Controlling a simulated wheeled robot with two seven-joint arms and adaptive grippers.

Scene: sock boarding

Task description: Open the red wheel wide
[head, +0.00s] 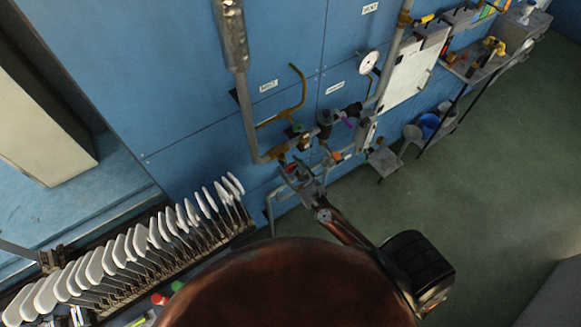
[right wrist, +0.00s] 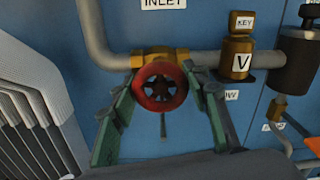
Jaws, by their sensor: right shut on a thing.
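The red wheel (right wrist: 162,87) is a small spoked handwheel on a brass valve (right wrist: 150,56) in the grey pipe, below the INLET label in the right wrist view. My right gripper (right wrist: 162,72) has one green finger on each side of the wheel and is shut on its rim. In the head view my right gripper (head: 300,180) reaches the pipework at the blue wall. The wheel is small and mostly hidden there. How far it is turned cannot be told. My left gripper is not in view.
Right of the wheel are a brass fitting with KEY and V tags (right wrist: 238,58) and a dark cylinder (right wrist: 300,62). A rack of white sock boards (head: 140,245) stands at left. A gauge (head: 369,62) and a bench (head: 480,62) are farther right. Green floor is clear at right.

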